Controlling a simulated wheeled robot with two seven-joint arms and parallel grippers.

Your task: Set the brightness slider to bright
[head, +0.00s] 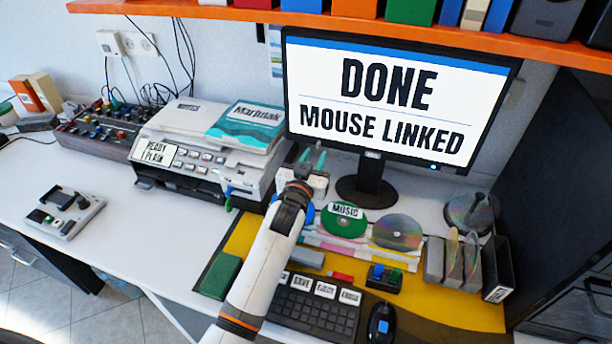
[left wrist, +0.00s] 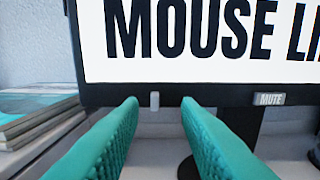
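The monitor (head: 395,95) shows "DONE / MOUSE LINKED" and stands at the back of the desk. In the left wrist view, a small grey upright tab (left wrist: 155,99) sits on the monitor's lower bezel (left wrist: 215,101). It looks like a slider knob, but I see no brightness label or end marks. My left gripper (head: 313,158) is in front of the monitor's lower left corner. Its teal fingers (left wrist: 160,102) are open and empty, with the tab seen between the tips, apparently not touched. My right gripper is not in view.
A printer (head: 200,150) with booklets on top stands left of my left gripper. An orange shelf (head: 330,22) runs above the monitor. Discs (head: 397,232), a keyboard (head: 315,310) and a mouse (head: 381,322) lie in front. The desk's left part has free room.

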